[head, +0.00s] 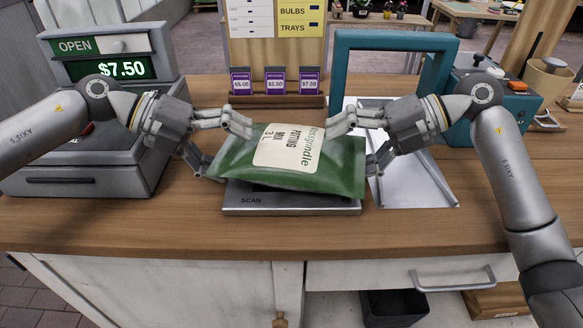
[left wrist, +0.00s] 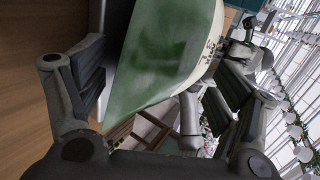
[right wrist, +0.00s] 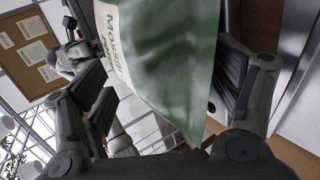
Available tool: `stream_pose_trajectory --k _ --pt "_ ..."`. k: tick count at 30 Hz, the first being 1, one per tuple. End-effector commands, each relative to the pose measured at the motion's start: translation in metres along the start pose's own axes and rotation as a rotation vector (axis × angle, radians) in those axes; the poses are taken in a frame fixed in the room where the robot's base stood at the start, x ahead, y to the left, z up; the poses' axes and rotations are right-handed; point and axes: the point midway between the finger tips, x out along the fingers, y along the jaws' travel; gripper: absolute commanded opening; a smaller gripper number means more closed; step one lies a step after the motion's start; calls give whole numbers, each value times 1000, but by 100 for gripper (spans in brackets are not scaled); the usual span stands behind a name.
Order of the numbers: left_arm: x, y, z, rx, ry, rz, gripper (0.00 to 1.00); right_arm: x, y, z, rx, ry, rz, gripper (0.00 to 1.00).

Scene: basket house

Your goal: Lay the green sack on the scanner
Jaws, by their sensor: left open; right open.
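The green sack (head: 343,168) of potting mix, with a cream label, lies flat over the scanner (head: 290,206), a low grey plate marked SCAN. The sack hides most of the plate; a small gap at the front edge cannot be judged. My left gripper (head: 222,150) is open around the sack's left end, with fingers above and below it. My right gripper (head: 362,145) is open around the right end in the same way. The sack's green ends show between the open fingers in the left wrist view (left wrist: 165,50) and the right wrist view (right wrist: 175,55).
A cash register (head: 90,150) stands at the left. A teal frame (head: 345,70) and a white metal tray (head: 425,185) are at the right. Small purple price cards (head: 275,82) stand behind the sack. The wooden counter (head: 130,222) is clear in front.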

Motion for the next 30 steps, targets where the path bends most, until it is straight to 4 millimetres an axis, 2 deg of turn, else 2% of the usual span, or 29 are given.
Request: stream_pose_trajectory --k 5,12,20,25,30 --pt "-19 0 1 -2 -4 -1 86 0 -1 1 2 -2 -1 85" --pt "-56 1 1 -1 -2 0 86 0 -1 1 3 -2 -1 85" --pt "-77 0 0 -1 0 1 86 -2 -1 1 4 -3 -2 85" --pt "-78 0 0 0 1 1 86 -23 -1 2 4 -7 -2 85" --pt "-78 0 0 0 1 1 86 -60 -1 2 5 -7 -2 85"
